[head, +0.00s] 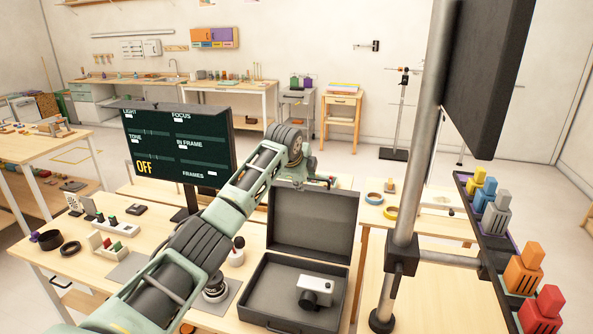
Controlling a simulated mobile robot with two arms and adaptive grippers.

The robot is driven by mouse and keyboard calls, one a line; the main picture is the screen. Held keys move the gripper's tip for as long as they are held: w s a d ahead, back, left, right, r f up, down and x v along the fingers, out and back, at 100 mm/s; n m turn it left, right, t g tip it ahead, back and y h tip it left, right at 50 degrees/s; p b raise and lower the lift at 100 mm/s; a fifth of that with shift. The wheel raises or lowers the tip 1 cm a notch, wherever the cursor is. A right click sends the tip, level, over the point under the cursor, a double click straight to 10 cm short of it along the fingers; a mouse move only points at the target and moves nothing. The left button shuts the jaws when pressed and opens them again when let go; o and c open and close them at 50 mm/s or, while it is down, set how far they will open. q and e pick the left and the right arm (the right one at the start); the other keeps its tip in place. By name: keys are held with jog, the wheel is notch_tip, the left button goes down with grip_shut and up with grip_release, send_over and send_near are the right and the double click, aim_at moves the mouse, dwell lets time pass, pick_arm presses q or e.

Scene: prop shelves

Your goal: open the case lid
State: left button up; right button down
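A dark grey case (258,312) sits on the wooden table at lower middle. Its lid (311,227) stands raised, roughly upright, behind the base. A white and black camera (316,291) lies inside the base. My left arm reaches in from the lower left across the table. My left gripper (322,182) is at the top edge of the lid, partly behind it. Its fingers are small and partly hidden, so I cannot tell whether they touch or grip the lid. My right gripper is not in view.
A monitor panel (178,145) reading OFF stands left of the case. A metal pole (408,190) with a dark panel and a rack of coloured blocks (490,210) stand to the right. Tape rolls (374,198) lie on a table behind. My arm covers part of the table.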

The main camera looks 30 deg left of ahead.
pick_arm(q)
jog(key=v, duration=0.7)
